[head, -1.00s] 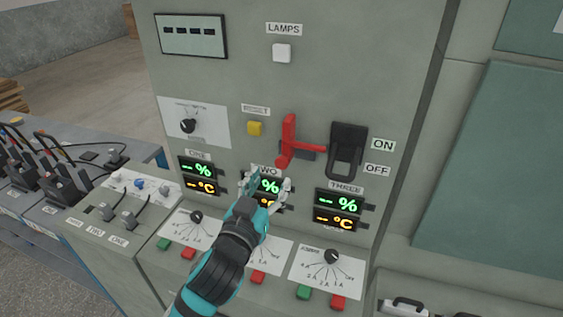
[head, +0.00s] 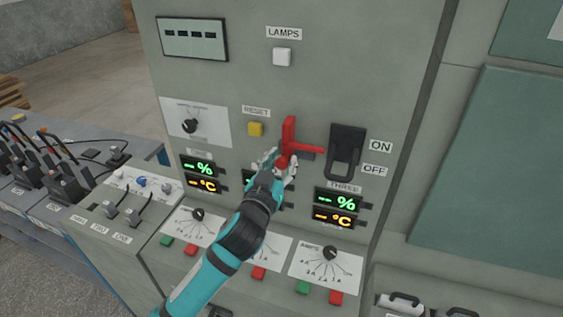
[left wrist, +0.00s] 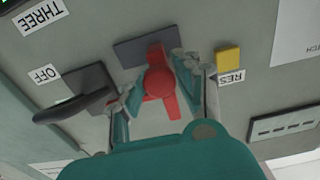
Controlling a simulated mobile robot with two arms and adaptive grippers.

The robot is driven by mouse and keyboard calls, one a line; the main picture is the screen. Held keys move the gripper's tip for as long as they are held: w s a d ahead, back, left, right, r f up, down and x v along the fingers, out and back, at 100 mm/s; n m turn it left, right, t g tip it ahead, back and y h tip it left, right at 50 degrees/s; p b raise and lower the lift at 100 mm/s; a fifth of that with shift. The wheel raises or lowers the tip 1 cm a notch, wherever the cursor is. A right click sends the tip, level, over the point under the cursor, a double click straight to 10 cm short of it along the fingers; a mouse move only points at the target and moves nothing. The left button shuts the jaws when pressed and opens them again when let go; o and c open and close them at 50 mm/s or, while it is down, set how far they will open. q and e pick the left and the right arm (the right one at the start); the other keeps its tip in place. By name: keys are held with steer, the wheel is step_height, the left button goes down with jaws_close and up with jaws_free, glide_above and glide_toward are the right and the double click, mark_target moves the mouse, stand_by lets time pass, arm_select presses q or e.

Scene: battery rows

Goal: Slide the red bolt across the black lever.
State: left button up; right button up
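The red bolt (head: 289,134) is on the grey panel, left of the black lever (head: 346,148). Its red rod points right, and the rod's end is close to the lever's left side. My left gripper (head: 278,166) is at the bolt's lower end, partly covering it. In the left wrist view the bolt's round knob (left wrist: 159,84) lies between the two fingers of my left gripper (left wrist: 160,92). The fingers are apart, with a clear gap on the lever side. The lever (left wrist: 78,97) shows beside the left finger there. My right gripper is out of view.
A yellow reset button (head: 256,129) sits just left of the bolt. Lit displays (head: 336,208) and dials (head: 330,253) are below on the panel. A lower console with switches (head: 133,210) stands at the left.

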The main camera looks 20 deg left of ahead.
arm_select(q)
jaws_close()
steer(key=d, duration=0.3)
steer(key=d+b, duration=0.1)
steer(key=d, duration=0.1)
steer(key=shift+w+d+f, duration=0.1)
steer(key=shift+d+f, duration=0.05)
steer(key=shift+f, duration=0.1)
